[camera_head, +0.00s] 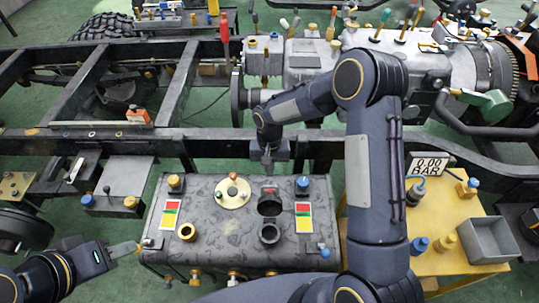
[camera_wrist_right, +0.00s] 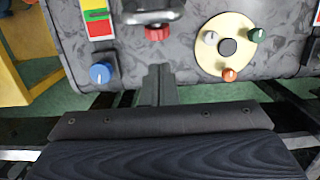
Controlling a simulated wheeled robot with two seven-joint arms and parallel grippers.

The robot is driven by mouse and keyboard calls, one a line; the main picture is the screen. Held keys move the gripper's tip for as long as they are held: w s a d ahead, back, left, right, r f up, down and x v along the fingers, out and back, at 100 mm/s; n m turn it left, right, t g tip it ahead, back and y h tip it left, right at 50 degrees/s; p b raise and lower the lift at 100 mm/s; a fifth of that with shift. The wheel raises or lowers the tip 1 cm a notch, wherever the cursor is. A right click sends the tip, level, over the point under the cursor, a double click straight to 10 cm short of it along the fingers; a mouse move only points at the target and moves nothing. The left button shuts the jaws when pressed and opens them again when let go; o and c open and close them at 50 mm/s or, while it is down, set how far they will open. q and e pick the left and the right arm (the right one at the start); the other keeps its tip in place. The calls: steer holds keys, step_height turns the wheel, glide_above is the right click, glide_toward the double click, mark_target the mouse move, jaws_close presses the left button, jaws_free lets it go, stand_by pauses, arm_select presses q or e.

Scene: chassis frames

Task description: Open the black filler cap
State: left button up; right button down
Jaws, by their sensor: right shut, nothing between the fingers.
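The grey tank (camera_head: 215,255) has a dark round opening (camera_head: 270,207) in its top. A dark part, seemingly the black filler cap (camera_head: 268,192), stands raised at the opening's far edge; its exact angle is hard to tell. In the right wrist view a dark curved part (camera_wrist_right: 153,14) shows at the top edge, with a red knob (camera_wrist_right: 157,33) beside it. My right gripper (camera_head: 268,163) is above the tank's far edge, just beyond this part and apart from it. Its fingers (camera_wrist_right: 156,82) are shut and empty. My left gripper (camera_head: 130,248) is by the tank's left edge; its jaw state is unclear.
A cream disc (camera_head: 233,191) with knobs is left of the opening. A blue knob (camera_head: 302,184) is to the right. A yellow table (camera_head: 450,215) with a grey bin stands right.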

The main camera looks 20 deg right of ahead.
mark_target(269, 187)
steer(key=shift+s+a+r+p, duration=0.15)
steer(key=shift+s+r+p, duration=0.1)
steer(key=shift+s, duration=0.35)
steer(key=shift+s+a+r+p, duration=0.15)
steer(key=shift+s+a+p, duration=0.05)
steer(key=shift+s, duration=0.35)
steer(key=shift+s+a+r+p, duration=0.15)
steer(key=shift+s+r+p, duration=0.1)
steer(key=shift+s, duration=0.35)
steer(key=shift+f, duration=0.1)
steer(key=b, duration=0.1)
steer(key=s+b, duration=0.1)
steer(key=s+r+t+b, duration=0.1)
steer(key=shift+s+a, duration=0.25)
steer(key=shift+a, duration=0.15)
steer(key=shift+s+r, duration=0.1)
steer(key=shift+s, duration=0.05)
